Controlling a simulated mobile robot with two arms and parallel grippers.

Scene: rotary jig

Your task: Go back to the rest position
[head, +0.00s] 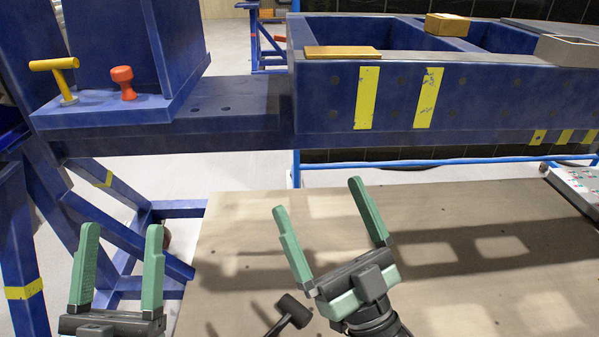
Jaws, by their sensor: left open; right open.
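My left gripper (118,240) is at the lower left, its two green fingers upright and apart, with nothing between them. My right gripper (318,210) is at the lower centre, tilted to the left, its green fingers spread wide and empty. It shows in front of the wooden board (470,300). Neither gripper touches any object that I can see. The blue jig frame (310,90) stands beyond both grippers.
A yellow T-handle (55,66) and a red knob (123,83) stand on the blue ledge at left. A wooden plate (342,52), a yellow block (447,24) and a grey-beige box (568,51) sit on the frame. A black-headed mallet (295,309) is beside my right gripper.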

